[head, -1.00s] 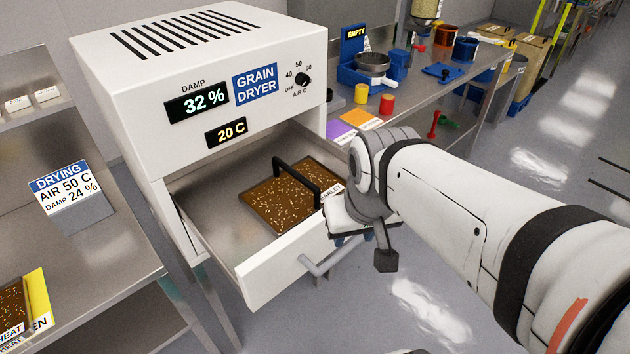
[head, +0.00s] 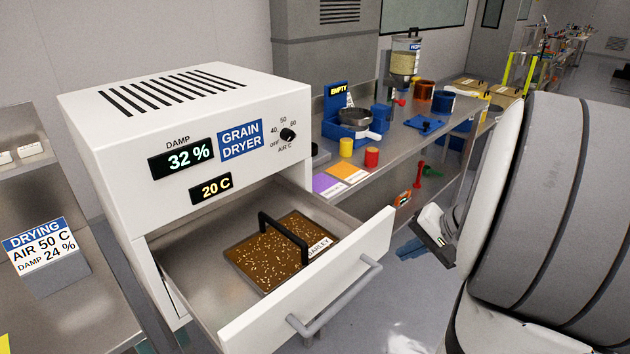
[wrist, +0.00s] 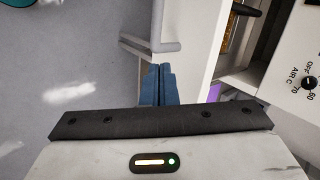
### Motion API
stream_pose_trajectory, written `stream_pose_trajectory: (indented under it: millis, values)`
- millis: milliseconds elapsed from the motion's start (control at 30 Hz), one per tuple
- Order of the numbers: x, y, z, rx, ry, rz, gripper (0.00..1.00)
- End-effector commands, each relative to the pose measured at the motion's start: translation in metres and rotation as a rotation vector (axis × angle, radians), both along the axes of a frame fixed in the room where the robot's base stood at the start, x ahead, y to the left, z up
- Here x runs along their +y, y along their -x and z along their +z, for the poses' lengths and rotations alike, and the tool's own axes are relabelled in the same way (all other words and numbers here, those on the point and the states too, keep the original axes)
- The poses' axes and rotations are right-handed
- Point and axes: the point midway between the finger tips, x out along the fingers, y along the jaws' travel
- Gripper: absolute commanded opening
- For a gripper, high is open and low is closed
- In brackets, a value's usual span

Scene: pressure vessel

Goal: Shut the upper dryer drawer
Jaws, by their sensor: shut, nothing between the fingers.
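The upper dryer drawer (head: 255,325) is pulled out of the white grain dryer (head: 190,115). A tray of brown grain (head: 270,255) with a black handle and a BARLEY label lies in it. The grey bar handle (head: 340,300) is on the drawer's front. My gripper (head: 410,248) is to the right of the drawer front, apart from it in the head view, partly hidden behind my arm. In the wrist view the blue fingers (wrist: 158,85) are together and empty, close to the handle (wrist: 150,46) and the drawer's white front edge (wrist: 203,50).
A steel bench (head: 440,130) with a blue scale, cups and colored cards stands to the right of the dryer. A steel table (head: 80,300) with a DRYING sign (head: 45,255) stands at the left. Grey floor is open in front.

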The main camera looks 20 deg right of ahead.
Motion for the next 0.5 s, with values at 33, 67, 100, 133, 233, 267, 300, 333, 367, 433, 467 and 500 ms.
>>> stream_pose_trajectory:
  millis: [33,67,100,133,233,267,300,333,367,433,467,500]
  values:
    - [-0.021,0.0,-0.005,-0.023,-0.033,-0.062,0.0]
    - [-0.031,0.0,-0.005,-0.041,-0.049,-0.089,0.0]
    - [-0.043,0.0,-0.006,-0.061,-0.068,-0.124,0.0]
    - [-0.051,0.0,-0.006,-0.075,-0.077,-0.146,0.0]
    - [-0.071,0.001,-0.007,-0.109,-0.101,-0.199,0.0]
    - [-0.074,0.001,-0.007,-0.116,-0.106,-0.209,0.0]
    - [-0.077,0.001,-0.008,-0.123,-0.11,-0.218,0.0]
    - [-0.079,0.001,-0.008,-0.126,-0.111,-0.222,0.0]
    - [-0.079,0.0,-0.009,-0.128,-0.112,-0.224,0.0]
    - [-0.077,-0.004,-0.012,-0.129,-0.113,-0.223,0.0]
    - [-0.075,-0.006,-0.014,-0.128,-0.115,-0.221,0.0]
    - [-0.073,-0.01,-0.018,-0.128,-0.115,-0.221,0.0]
